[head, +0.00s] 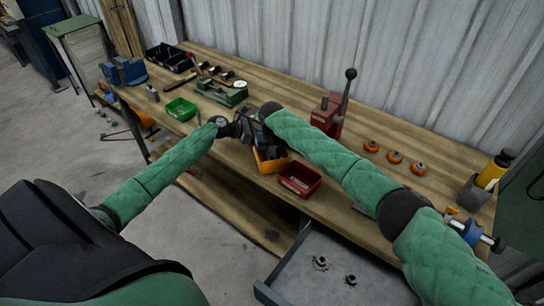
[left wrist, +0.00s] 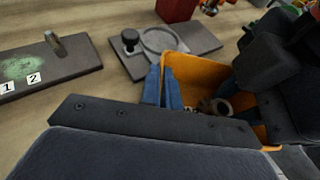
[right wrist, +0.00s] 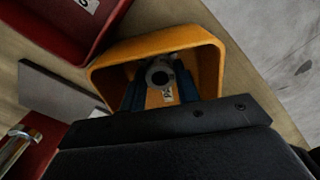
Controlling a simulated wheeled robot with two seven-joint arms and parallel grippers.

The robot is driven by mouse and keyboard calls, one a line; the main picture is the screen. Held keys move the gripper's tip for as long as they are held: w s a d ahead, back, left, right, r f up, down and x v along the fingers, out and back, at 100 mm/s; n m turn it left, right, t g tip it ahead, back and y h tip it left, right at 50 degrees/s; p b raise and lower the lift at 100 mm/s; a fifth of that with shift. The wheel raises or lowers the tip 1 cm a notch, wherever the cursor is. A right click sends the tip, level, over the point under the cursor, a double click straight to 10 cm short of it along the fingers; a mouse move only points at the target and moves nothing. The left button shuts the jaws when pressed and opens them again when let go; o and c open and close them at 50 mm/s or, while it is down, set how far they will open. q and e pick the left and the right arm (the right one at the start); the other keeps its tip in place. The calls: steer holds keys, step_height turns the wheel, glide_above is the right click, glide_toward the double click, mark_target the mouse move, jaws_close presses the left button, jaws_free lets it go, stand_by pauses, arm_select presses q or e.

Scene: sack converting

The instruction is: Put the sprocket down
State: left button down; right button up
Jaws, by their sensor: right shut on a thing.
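A small grey sprocket (right wrist: 160,73) with a dark centre hole sits between the blue fingers of my right gripper (right wrist: 158,92), which is shut on it. The right wrist view shows it within the mouth of the orange bin (right wrist: 212,48). The left wrist view shows a ring-like grey part (left wrist: 215,106) inside that bin. My left gripper (left wrist: 162,88) has its two blue fingers close together at the bin's edge; whether they pinch the wall is unclear. In the head view the orange bin (head: 271,165) stands near the bench's front edge, and the arms hide the grip.
A red bin (head: 300,180) stands right of the orange one. A red press (head: 328,115) is behind my right arm. A green tray (head: 180,109) lies left. Toothed grey parts (head: 320,262) lie on a lower grey surface (head: 300,285). A plate numbered 1 and 2 (left wrist: 40,68) lies nearby.

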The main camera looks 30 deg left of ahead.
steer(key=o, duration=1.1)
steer(key=shift+f, duration=0.1)
step_height(320, 180, up, 12)
steer(key=shift+r, duration=0.1)
arm_select(q)
steer(key=c, duration=1.6)
jaws_free()
steer(key=shift+o, duration=0.2)
